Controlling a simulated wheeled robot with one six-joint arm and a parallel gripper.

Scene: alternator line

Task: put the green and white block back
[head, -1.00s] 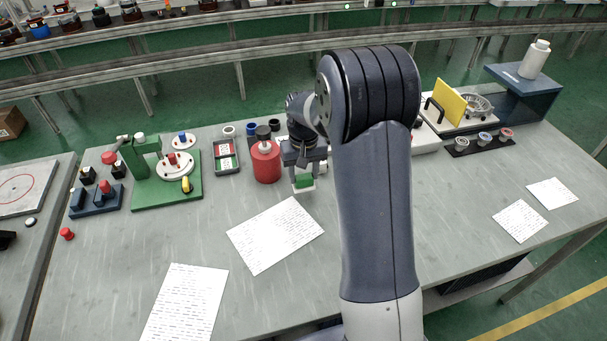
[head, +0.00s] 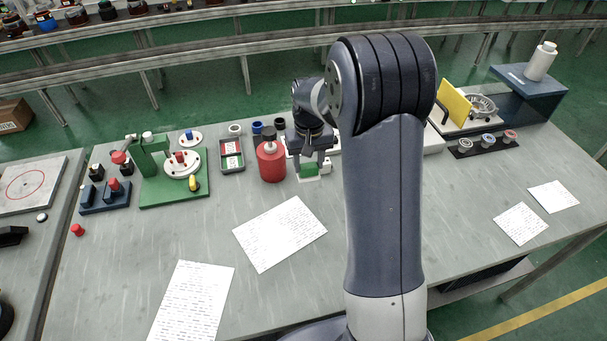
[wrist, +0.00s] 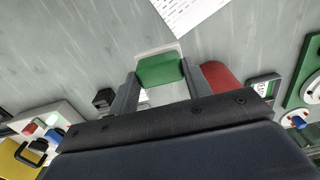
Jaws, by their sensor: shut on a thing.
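The green and white block (head: 309,171) is between the fingers of my gripper (head: 311,165), just right of the red cylinder. It also shows in the wrist view (wrist: 160,69), green on its near face with a white edge beyond, a finger on each side. My gripper (wrist: 160,85) is shut on it. In the head view the block is close to the table top; I cannot tell whether it touches. A dark tray (head: 231,168) with red, white and green cards or blocks stands left of the red cylinder.
The red cylinder (head: 271,160) stands close to the left of my gripper, and shows in the wrist view (wrist: 218,77). A green fixture (head: 150,195) is farther left. A paper sheet (head: 279,234) lies in front.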

